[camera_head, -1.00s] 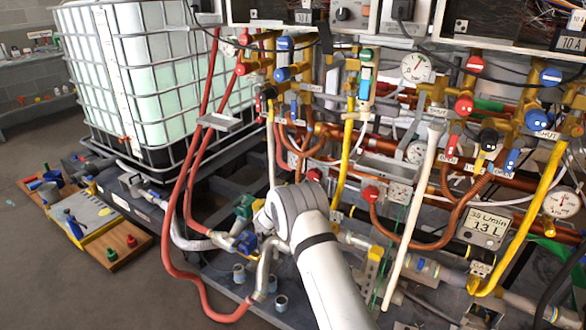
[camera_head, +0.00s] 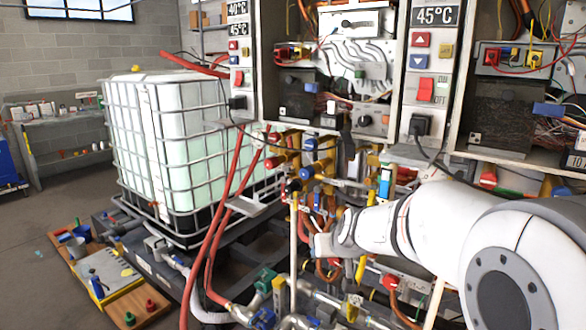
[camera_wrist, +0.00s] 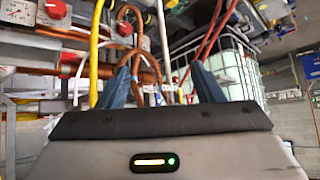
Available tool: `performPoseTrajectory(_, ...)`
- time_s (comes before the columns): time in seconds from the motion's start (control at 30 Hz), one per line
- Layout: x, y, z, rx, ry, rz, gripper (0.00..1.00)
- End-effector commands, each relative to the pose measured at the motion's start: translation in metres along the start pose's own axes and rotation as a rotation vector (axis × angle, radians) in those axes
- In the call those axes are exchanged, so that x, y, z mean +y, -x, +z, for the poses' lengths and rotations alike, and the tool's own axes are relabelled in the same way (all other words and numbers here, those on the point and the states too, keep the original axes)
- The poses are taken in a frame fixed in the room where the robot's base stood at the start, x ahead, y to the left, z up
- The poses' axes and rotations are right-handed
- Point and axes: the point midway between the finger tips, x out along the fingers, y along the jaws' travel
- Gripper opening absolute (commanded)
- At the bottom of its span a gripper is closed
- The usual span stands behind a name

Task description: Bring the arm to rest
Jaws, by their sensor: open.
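My white arm (camera_head: 425,230) reaches in from the lower right of the head view, in front of the pipes and valves below the open heater boxes. Its far end is hard to make out against the pipework, and the fingers cannot be told there. In the wrist view my gripper (camera_wrist: 164,80) shows two blue-grey fingers spread apart with nothing held between them. Copper, white and red pipes show beyond and between the fingers. I cannot tell how far the fingers are from these pipes.
A caged white tank (camera_head: 185,150) stands left of the pipes; it also shows in the wrist view (camera_wrist: 232,70). Red hoses (camera_head: 222,215) hang before it. Open heater boxes (camera_head: 335,60) are above. A wooden board (camera_head: 125,300) lies low left. Bare floor (camera_head: 40,215) is at the left.

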Motion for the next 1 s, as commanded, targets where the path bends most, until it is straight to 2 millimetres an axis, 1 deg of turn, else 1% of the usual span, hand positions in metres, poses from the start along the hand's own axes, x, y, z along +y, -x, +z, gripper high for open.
performPoseTrajectory(0.03, 0.0, 0.031, 0.012, -0.047, -0.006, -0.004, 0.61)
performPoseTrajectory(0.07, 0.001, 0.045, 0.024, -0.083, -0.009, -0.006, 0.61)
performPoseTrajectory(0.1, 0.002, 0.064, 0.04, -0.129, -0.015, -0.005, 0.61)
performPoseTrajectory(0.17, 0.004, 0.092, 0.065, -0.201, -0.027, 0.001, 0.61)
performPoseTrajectory(0.2, 0.005, 0.11, 0.082, -0.248, -0.035, 0.009, 0.61)
performPoseTrajectory(0.27, 0.008, 0.135, 0.107, -0.316, -0.047, 0.025, 0.61)
performPoseTrajectory(0.3, 0.01, 0.149, 0.123, -0.356, -0.056, 0.038, 0.61)
performPoseTrajectory(0.4, 0.014, 0.179, 0.156, -0.443, -0.074, 0.07, 0.61)
performPoseTrajectory(0.5, 0.017, 0.198, 0.179, -0.501, -0.09, 0.096, 0.61)
performPoseTrajectory(0.6, 0.019, 0.207, 0.192, -0.531, -0.097, 0.111, 0.61)
performPoseTrajectory(0.7, 0.02, 0.208, 0.195, -0.54, -0.1, 0.116, 0.61)
performPoseTrajectory(1.0, 0.019, 0.208, 0.194, -0.538, -0.099, 0.114, 0.61)
